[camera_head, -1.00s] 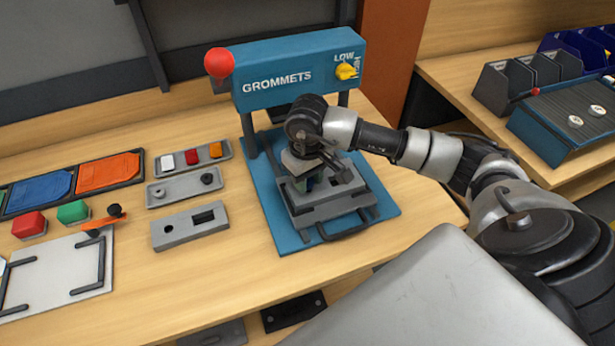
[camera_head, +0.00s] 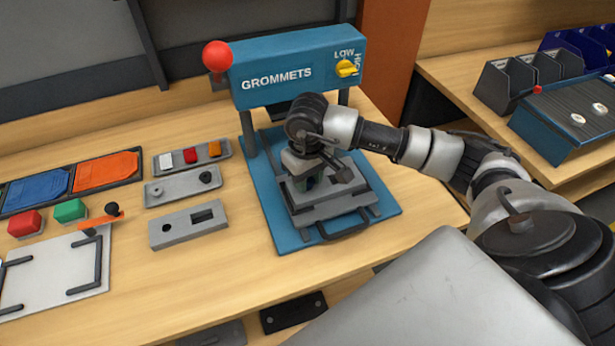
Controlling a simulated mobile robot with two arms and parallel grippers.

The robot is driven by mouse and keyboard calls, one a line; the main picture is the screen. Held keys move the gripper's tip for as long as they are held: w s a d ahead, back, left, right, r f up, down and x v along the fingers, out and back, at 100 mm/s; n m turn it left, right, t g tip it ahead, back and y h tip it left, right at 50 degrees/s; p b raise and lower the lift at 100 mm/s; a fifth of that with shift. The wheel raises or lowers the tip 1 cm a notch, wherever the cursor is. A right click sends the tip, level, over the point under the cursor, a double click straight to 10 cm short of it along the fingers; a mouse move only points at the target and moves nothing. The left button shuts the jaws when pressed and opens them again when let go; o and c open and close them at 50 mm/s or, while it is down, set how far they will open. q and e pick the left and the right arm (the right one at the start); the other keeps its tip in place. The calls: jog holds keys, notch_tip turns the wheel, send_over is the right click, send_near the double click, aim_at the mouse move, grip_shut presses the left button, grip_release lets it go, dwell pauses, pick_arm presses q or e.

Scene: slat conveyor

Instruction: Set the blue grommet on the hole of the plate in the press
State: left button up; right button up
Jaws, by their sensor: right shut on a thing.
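The blue press (camera_head: 290,72) marked GROMMETS stands on the bench in the head view, with a red ball knob and a yellow LOW/HIGH selector. A grey plate (camera_head: 336,209) lies on its base. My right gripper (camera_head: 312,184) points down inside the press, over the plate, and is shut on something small. My gripper and wrist mostly hide what it holds, so I cannot make out the blue grommet or tell whether it touches the plate. The plate's hole is hidden too. My left gripper is out of view.
Left of the press are a tray of white, red and orange pieces (camera_head: 192,156), a grey tray with a black knob (camera_head: 183,187) and a grey block with openings (camera_head: 188,225). Red (camera_head: 25,224) and green (camera_head: 70,211) buttons sit farther left. The front bench is clear.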

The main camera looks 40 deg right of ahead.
jog(key=shift+f+b, duration=0.25)
jog(key=shift+b, duration=0.7)
dwell(0.7)
dwell(0.4)
jog(key=o, duration=1)
jog(key=shift+c, duration=0.2)
notch_tip(320, 180, up, 11)
jog(key=b, duration=0.2)
